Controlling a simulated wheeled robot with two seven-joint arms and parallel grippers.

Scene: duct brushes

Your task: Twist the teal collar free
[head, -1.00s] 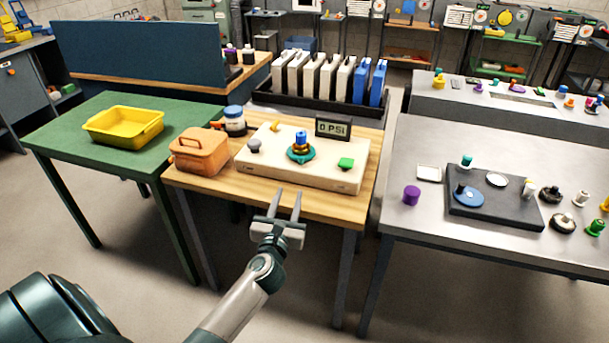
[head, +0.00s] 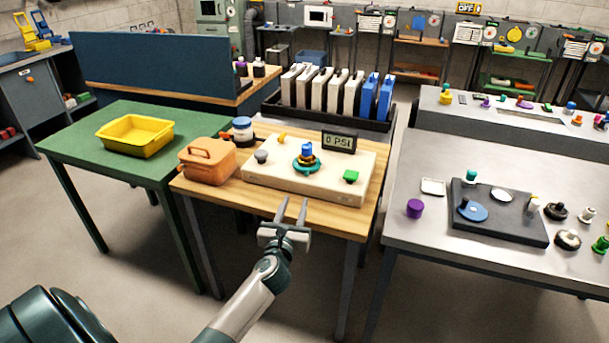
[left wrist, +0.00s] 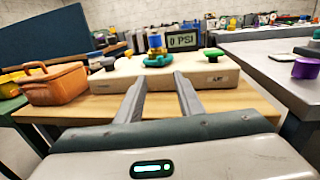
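The teal collar (head: 306,167) sits around the base of a fitting with a brass part and a blue top (head: 307,149), on a cream panel box (head: 262,179) on the wooden table. The collar also shows in the left wrist view (left wrist: 158,60), beyond the fingertips. My left gripper (head: 292,204) is open and empty, at the front edge of the wooden table, short of the box. In the left wrist view its two fingers (left wrist: 160,82) stand apart with nothing between them. My right gripper is in neither view.
The box carries a gauge reading 0 PSI (head: 339,142), a green button (head: 351,176) and a grey knob (head: 261,156). An orange case (head: 208,163) stands left of it. A metal table (head: 410,247) is to the right, a green table (head: 84,158) to the left.

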